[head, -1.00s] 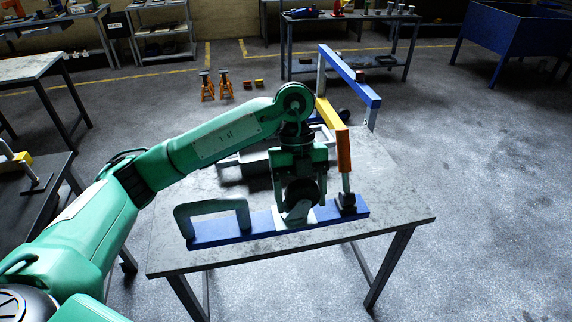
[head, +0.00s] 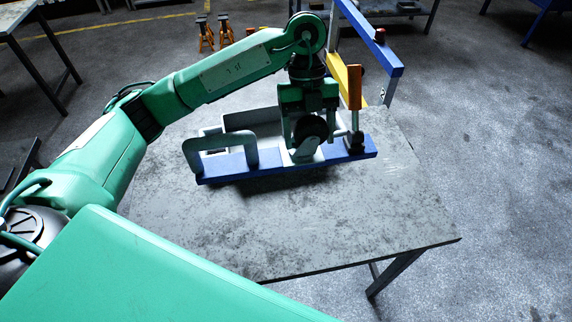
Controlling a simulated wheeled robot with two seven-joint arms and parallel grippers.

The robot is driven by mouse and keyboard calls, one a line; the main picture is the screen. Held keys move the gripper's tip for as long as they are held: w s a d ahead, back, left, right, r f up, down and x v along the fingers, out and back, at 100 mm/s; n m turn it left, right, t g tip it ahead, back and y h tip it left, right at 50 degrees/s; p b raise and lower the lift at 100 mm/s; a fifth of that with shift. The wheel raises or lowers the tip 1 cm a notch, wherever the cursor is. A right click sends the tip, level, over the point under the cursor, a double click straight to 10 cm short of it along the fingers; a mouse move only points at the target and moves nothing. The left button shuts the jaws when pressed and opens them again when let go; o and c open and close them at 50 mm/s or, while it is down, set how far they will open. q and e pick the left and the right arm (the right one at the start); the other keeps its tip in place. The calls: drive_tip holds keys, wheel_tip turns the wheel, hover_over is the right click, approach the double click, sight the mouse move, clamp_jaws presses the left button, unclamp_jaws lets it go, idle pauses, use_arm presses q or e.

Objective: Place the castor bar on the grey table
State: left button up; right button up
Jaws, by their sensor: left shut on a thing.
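The castor bar is a long blue bar (head: 268,163) with a grey loop handle at its left end and a black block with a rod and orange grip at its right end. My left gripper (head: 305,148) is shut on the bar near its middle, from above, with a dark round part and a light grey piece between the jaws. The bar is over the rear part of the grey table (head: 300,225); I cannot tell whether it touches the top. My right gripper is not in view.
A grey box-like part (head: 258,121) is on the table just behind the bar. A blue and yellow frame (head: 372,38) rises at the table's back right. The table's front half is bare. Orange stands (head: 205,34) are on the floor behind.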

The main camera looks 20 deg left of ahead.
use_arm(q)
drive_tip(key=shift+w+f, duration=0.1)
drive_tip(key=shift+f, duration=0.1)
wheel_tip(320, 180, down, 19)
drive_tip(key=p, duration=0.3)
drive_tip(key=shift+f+p, duration=0.15)
drive_tip(key=shift+p, duration=0.15)
drive_tip(key=o, duration=1.8)
drive_tip(key=shift+o, duration=0.2)
drive_tip(key=b+v, duration=0.3)
drive_tip(key=v, duration=0.9)
drive_tip(key=shift+d, duration=0.1)
